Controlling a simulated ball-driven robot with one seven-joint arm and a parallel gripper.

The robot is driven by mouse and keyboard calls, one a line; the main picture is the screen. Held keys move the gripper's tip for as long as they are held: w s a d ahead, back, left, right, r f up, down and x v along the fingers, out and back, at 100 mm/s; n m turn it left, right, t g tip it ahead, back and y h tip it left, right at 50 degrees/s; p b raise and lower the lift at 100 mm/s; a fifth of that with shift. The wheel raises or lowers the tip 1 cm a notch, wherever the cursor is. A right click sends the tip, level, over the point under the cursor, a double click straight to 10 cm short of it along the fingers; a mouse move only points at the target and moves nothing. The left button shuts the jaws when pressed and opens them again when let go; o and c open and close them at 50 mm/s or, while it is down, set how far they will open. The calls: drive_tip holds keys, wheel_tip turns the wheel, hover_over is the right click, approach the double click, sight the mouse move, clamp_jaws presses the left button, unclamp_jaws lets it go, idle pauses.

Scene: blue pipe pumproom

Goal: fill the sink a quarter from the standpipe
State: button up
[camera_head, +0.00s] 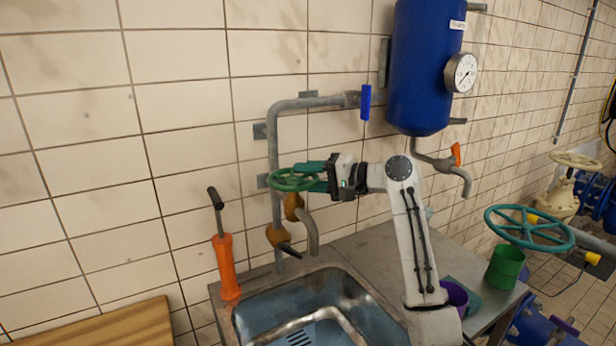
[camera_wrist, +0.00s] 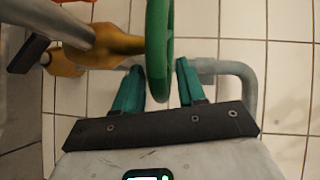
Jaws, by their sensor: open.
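The standpipe (camera_head: 275,165) is a grey pipe on the tiled wall. It carries a green handwheel (camera_head: 293,180) on a brass valve (camera_head: 293,207) and a grey spout (camera_head: 312,238) over the sink. No water shows at the spout. The steel sink (camera_head: 345,285) is below, with a slotted drain visible. My gripper (camera_head: 303,176) is open at the handwheel. In the wrist view, the green handwheel (camera_wrist: 158,30) is seen edge-on, its near rim between the two teal fingers of my gripper (camera_wrist: 159,68). I cannot tell whether either finger touches it.
A second brass fitting (camera_head: 277,236) has a dark lever. An orange-handled tool (camera_head: 226,262) stands left of the sink. A blue tank (camera_head: 425,65) with a gauge (camera_head: 461,73) hangs right.

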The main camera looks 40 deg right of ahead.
drive_tip(key=shift+c, duration=0.3)
clamp_jaws()
drive_tip(key=shift+w+d+n+g+y, duration=0.15)
drive_tip(key=shift+n+g+y, duration=0.1)
drive_tip(key=shift+n+y, duration=0.2)
drive_tip(key=shift+w+a+n+g+y, duration=0.15)
drive_tip(key=shift+n+g+y, duration=0.15)
drive_tip(key=shift+y, duration=0.25)
drive_tip(key=shift+w+f+n+g+y, duration=0.1)
drive_tip(key=shift+w+n+g+y, duration=0.1)
drive_tip(key=shift+n+g+y, duration=0.45)
drive_tip(key=shift+o, duration=0.3)
unclamp_jaws()
drive_tip(key=b+v, duration=0.2)
drive_tip(key=v, duration=0.9)
drive_tip(key=shift+f, duration=0.2)
